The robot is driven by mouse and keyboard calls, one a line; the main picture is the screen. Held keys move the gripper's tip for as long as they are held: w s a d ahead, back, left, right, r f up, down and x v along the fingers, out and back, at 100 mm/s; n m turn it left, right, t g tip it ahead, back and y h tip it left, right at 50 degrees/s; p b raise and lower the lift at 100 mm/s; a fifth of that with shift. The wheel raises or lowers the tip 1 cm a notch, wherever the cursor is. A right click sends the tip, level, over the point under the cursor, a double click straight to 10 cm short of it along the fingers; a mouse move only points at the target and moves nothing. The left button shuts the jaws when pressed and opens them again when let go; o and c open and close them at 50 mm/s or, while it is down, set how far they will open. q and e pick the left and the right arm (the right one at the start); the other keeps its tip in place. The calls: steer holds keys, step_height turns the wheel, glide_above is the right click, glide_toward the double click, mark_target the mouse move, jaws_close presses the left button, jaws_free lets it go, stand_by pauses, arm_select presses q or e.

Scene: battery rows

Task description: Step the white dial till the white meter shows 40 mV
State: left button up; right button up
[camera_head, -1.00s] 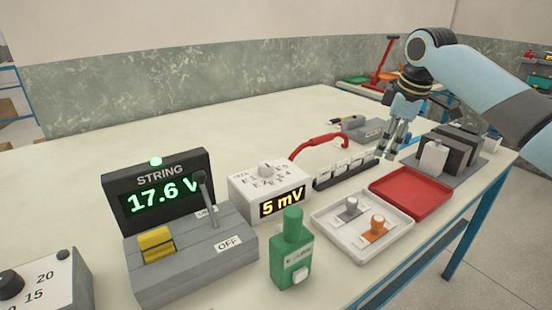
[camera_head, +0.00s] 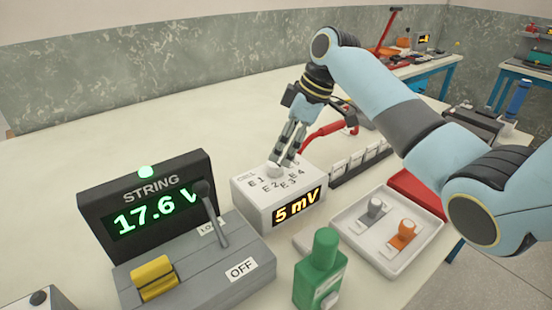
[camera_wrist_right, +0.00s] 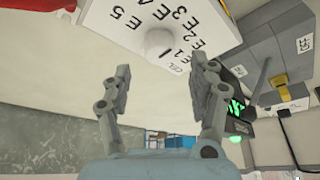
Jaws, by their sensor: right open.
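The white meter (camera_head: 262,208) is a white box whose amber display (camera_head: 297,207) reads 5 mV. The white dial (camera_head: 275,170) sits on its top, ringed by labels E1 to E5. In the right wrist view the dial (camera_wrist_right: 160,43) lies beyond the fingertips, roughly midway between them, with a dark pointer mark beside E1. My right gripper (camera_head: 282,158) is open at the dial in the head view; it also shows in the right wrist view (camera_wrist_right: 160,70) with its fingers apart and nothing between them. My left gripper is not in view.
A black STRING display (camera_head: 145,197) reading 17.6 V and a grey switch box (camera_head: 195,268) stand left of the meter.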

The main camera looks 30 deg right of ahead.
mark_target(275, 168)
steer(key=x, duration=0.4)
steer(key=shift+f, duration=0.25)
steer(key=shift+c, duration=1.7)
steer(key=c, duration=0.8)
steer(key=shift+a+r+m+p, duration=0.15)
steer(key=shift+m+p, duration=0.25)
steer(key=shift+p, duration=0.4)
steer(key=m+h+p, duration=0.1)
steer(key=m+p, duration=0.1)
steer(key=p, duration=0.1)
steer(key=m+t+p, duration=0.1)
steer(key=m+p, duration=0.2)
steer(key=p, duration=0.1)
steer(key=shift+r+h, duration=0.1)
steer(key=shift+h, duration=0.3)
arm_select(q)
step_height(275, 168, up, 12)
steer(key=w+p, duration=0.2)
steer(key=p, duration=0.1)
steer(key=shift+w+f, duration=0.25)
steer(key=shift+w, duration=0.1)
arm_select(e)
steer(key=shift+m+t+h, duration=0.3)
steer(key=shift+m+h, duration=0.3)
steer(key=shift+m, duration=0.9)
steer(key=shift+a+f, duration=0.1)
steer(key=shift+f, duration=0.1)
